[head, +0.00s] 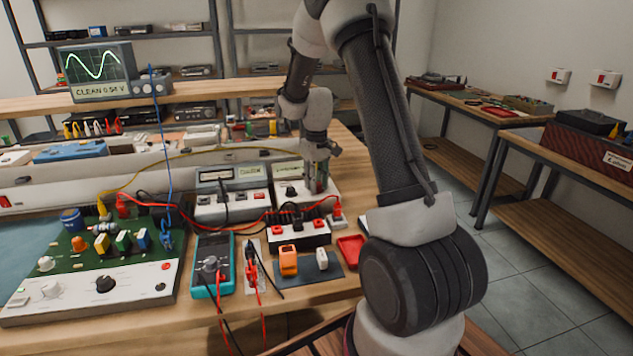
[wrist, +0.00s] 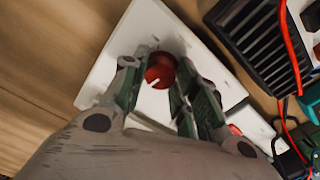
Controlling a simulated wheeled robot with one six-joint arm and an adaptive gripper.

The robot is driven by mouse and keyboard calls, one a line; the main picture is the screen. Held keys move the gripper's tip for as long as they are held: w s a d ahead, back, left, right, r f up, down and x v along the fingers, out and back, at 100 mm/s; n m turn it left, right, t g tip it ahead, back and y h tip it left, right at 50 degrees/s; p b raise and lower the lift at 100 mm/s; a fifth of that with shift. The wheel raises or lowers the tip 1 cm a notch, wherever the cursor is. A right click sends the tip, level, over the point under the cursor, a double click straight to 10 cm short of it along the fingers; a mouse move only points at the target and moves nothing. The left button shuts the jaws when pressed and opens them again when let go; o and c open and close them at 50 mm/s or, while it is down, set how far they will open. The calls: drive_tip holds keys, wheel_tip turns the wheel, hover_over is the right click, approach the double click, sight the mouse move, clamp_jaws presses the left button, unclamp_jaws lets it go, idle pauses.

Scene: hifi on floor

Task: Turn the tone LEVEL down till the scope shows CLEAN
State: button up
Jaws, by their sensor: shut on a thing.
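The scope (head: 97,72) stands on the back shelf at the left in the head view. Its screen shows a smooth green sine wave, and the label below reads CLEAN with about 0.54 V. My gripper (head: 318,172) points down over the right end of a white instrument box (head: 328,200). In the wrist view a round red knob (wrist: 161,68) with a white pointer mark sits on the white panel (wrist: 120,60). My gripper (wrist: 164,62) is shut on this knob, one finger on each side. The knob's lettering is not readable, and the head view hides the knob behind the fingers.
A red tray (head: 351,251) lies near my arm.

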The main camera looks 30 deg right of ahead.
drive_tip(key=shift+r+n, duration=0.1)
drive_tip(key=shift+n, duration=0.3)
drive_tip(key=shift+w, duration=0.1)
drive_tip(key=o, duration=1)
wheel_tip(320, 180, up, 12)
drive_tip(key=shift+f, duration=0.1)
idle(0.4)
